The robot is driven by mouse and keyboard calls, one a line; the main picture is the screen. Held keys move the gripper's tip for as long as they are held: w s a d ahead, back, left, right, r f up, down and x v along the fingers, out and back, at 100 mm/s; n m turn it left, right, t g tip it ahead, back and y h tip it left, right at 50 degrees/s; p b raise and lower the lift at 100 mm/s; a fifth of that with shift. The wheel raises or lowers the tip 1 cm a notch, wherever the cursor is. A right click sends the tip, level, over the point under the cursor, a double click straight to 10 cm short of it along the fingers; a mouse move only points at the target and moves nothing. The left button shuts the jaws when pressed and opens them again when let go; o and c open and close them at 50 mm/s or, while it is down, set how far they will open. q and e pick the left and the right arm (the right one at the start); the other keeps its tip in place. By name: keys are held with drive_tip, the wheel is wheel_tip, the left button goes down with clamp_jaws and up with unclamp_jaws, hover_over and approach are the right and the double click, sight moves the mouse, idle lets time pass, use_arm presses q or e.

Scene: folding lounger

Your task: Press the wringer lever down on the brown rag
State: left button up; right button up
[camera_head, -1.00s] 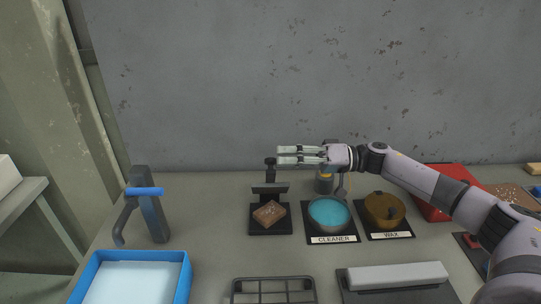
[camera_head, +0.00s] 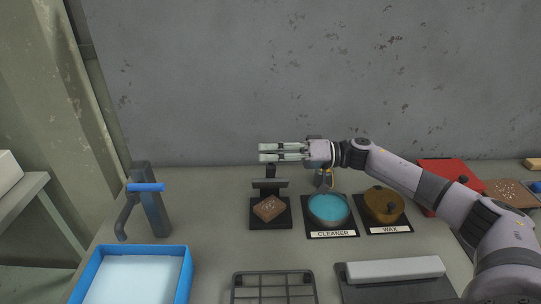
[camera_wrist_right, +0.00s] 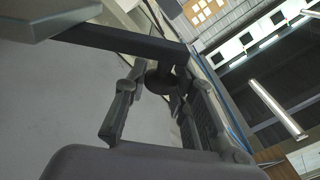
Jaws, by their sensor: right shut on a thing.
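The brown rag (camera_head: 269,208) lies flat on the black base (camera_head: 284,223) of the wringer, with pale specks on it. The wringer's grey press plate (camera_head: 270,184) stands raised just behind and above the rag, apart from it. The dark lever (camera_head: 270,170) rises behind the plate, its top hidden by my right gripper (camera_head: 265,152). The right gripper is shut on the lever's top end. In the right wrist view, the dark lever bar (camera_wrist_right: 120,42) ends in a round knob (camera_wrist_right: 161,84) between the fingers. My left gripper is out of view.
A cleaner bowl (camera_head: 329,208) and a wax tin (camera_head: 383,204) stand right of the wringer. A red box (camera_head: 447,172) sits at the back right.

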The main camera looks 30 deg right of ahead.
clamp_jaws()
idle(0.4)
drive_tip(key=shift+s+a+f+n, duration=0.25)
drive_tip(key=shift+s+f+n, duration=0.25)
drive_tip(key=shift+s, duration=0.1)
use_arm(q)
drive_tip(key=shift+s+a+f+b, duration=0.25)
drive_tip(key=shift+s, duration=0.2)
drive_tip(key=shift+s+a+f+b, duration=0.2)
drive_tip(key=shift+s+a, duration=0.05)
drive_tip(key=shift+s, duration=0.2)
use_arm(e)
drive_tip(key=s+a+f+n, duration=0.3)
drive_tip(key=s+f+n, duration=0.4)
drive_tip(key=f, duration=0.4)
drive_tip(key=shift+s+a+f, duration=0.15)
drive_tip(key=shift+s+a, duration=0.25)
drive_tip(key=shift+f, duration=0.1)
